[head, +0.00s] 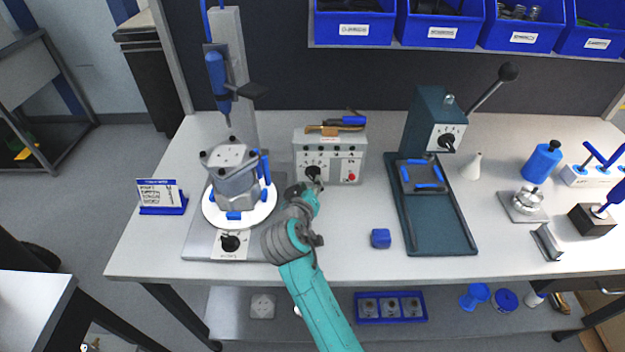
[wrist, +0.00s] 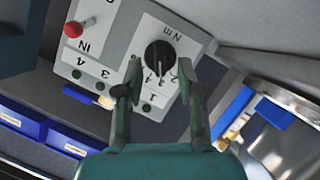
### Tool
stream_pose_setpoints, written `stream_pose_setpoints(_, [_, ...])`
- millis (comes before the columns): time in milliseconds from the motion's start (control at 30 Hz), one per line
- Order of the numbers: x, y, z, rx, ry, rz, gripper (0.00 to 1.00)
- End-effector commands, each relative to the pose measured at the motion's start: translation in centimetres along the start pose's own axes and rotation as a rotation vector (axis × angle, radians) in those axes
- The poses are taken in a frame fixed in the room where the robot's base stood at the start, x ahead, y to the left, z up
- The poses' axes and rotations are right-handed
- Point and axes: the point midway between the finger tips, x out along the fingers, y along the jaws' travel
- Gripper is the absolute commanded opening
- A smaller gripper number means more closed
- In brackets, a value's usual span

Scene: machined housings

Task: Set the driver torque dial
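The torque controller is a light grey box (head: 345,167) at the back middle of the bench, and its panel fills the upper middle of the wrist view (wrist: 105,50). Its black torque dial (wrist: 159,58) has a pale pointer line and printed numbers around it, with "N m" beside it. The dial (head: 313,171) is partly hidden by my gripper in the head view. My gripper (head: 305,190) is in front of the panel. In the wrist view my gripper (wrist: 159,70) is open, one finger on each side of the dial, with gaps showing. The driver (head: 217,80) hangs on a stand at left.
A housing (head: 235,172) sits on a white round fixture (head: 262,212) left of my gripper. A red button (wrist: 73,29) is on the same panel. A dark green press (head: 425,125) stands to the right. A blue block (head: 380,238) lies on the bench in front.

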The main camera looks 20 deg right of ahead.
Motion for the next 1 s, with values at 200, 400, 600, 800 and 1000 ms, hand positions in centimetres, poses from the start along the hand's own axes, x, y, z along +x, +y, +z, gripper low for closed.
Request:
stream_pose_setpoints(200, [2.6, 0.1, 0.0, 0.0, -0.001, 0.001, 0.39])
stream_pose_setpoints(400, [3.4, 0.1, 0.0, 0.0, 0.0, 0.001, 0.39])
stream_pose_setpoints(600, [3.4, 0.0, 0.0, 0.0, 0.0, 0.0, 0.39])
stream_pose_setpoints(800, [3.3, 0.0, 0.0, 0.0, 0.0, 0.0, 0.0])
stream_pose_setpoints(1000, [3.3, 0.0, 0.0, -0.002, 0.0, 0.001, 0.0])
